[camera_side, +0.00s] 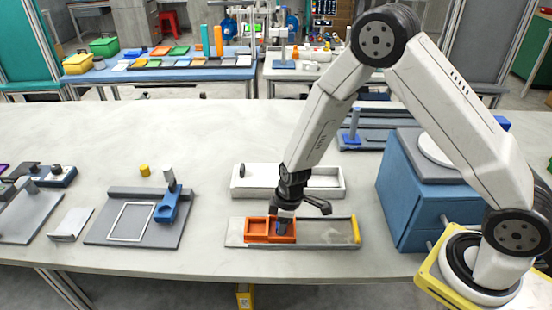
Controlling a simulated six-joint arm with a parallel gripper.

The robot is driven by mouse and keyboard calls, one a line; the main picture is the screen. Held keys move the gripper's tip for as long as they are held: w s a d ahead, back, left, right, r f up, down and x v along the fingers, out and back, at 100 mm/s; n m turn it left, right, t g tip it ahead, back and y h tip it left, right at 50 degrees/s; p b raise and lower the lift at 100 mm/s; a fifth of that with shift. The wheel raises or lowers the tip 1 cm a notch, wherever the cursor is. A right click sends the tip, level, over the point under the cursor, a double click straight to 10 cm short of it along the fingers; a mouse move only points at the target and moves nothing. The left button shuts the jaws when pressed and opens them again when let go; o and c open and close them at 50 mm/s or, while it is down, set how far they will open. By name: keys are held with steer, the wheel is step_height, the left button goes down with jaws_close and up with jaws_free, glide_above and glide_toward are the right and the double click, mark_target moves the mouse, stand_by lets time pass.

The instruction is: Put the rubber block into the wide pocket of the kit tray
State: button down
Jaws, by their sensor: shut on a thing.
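An orange kit tray (257,239) with compartments sits on a grey board (330,236) near the front edge of the table. My gripper (283,221) points down at the right-hand compartment of this tray. It is shut on a small dark bluish thing (282,229), probably the rubber block, low between the fingers. The gripper and its wrist hide much of the block and the pocket. I cannot tell whether the block touches the pocket floor.
A long white tray (262,184) lies just behind, with a small black piece in its left end. A yellow bar (355,230) closes the board's right end. A blue box (410,205) stands at right. A grey plate with a blue holder (172,205) is at left; bare table lies between.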

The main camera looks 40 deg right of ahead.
steer(key=shift+f, duration=0.1)
steer(key=c, duration=0.6)
jaws_free()
steer(key=shift+s+d+r, duration=0.2)
steer(key=shift+r, duration=1.85)
steer(key=shift+s+d+r, duration=0.25)
steer(key=shift+r, duration=1.75)
steer(key=shift+s+d+r, duration=0.2)
steer(key=shift+r, duration=1.85)
steer(key=s+d+r+m, duration=0.1)
steer(key=s+d+m, duration=0.1)
steer(key=s+m, duration=0.1)
steer(key=s+d+r+m+t, duration=0.1)
steer(key=s+d+r+m, duration=0.1)
steer(key=s+m, duration=0.1)
steer(key=s+d+r+m+h, duration=0.1)
steer(key=s+d+r+m, duration=0.1)
steer(key=s+m, duration=0.1)
steer(key=shift+s, duration=0.9)
